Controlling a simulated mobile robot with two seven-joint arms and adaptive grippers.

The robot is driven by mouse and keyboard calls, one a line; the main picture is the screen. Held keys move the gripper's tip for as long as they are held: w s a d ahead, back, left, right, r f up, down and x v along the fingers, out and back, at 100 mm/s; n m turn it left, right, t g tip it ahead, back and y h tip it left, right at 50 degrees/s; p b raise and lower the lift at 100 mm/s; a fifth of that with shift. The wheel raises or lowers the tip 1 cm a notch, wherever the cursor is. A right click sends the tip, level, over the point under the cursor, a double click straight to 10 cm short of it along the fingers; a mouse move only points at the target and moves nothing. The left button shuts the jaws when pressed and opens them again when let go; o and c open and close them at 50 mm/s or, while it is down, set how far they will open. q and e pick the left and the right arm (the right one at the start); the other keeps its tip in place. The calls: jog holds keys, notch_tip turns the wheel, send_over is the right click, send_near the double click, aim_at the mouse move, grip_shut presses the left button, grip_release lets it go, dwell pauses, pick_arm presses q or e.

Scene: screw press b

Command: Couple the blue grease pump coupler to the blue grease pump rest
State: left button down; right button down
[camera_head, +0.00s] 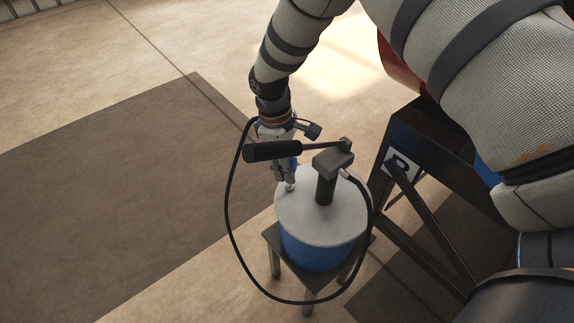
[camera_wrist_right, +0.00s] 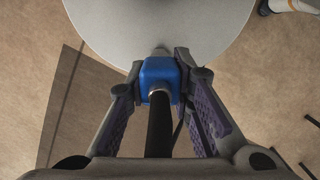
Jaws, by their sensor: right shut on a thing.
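The blue grease pump coupler (camera_wrist_right: 158,73) sits between the fingertips of my right gripper (camera_wrist_right: 160,85), which is shut on it. A black hose runs from the coupler toward the camera in the right wrist view. A small light fitting (camera_head: 290,187), perhaps the rest, shows on the lid just below the fingers. I cannot tell whether the coupler touches it. My left gripper is not in view.
The blue grease pump drum (camera_head: 315,251) stands on a dark stool (camera_head: 273,240). Its black pump head (camera_head: 333,163) and lever handle (camera_head: 272,151) lie close to my right gripper. The hose (camera_head: 228,220) loops around the left and front. A dark frame (camera_head: 440,145) marked B stands right.

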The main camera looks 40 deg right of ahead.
jog(key=shift+f, duration=0.2)
jog(key=shift+f+b, duration=0.35)
jog(key=shift+f, duration=0.95)
jog(key=shift+r, duration=0.1)
jog(key=c, duration=1.3)
grip_release()
jog(key=shift+r, duration=0.1)
jog(key=shift+w+a+r+p, duration=0.15)
jog(key=shift+r+p, duration=0.2)
jog(key=shift+r, duration=0.4)
jog(key=shift+w+d+r+p, duration=0.1)
jog(key=shift+r+p, duration=0.2)
jog(key=shift+r, duration=0.4)
jog(key=shift+f, duration=0.1)
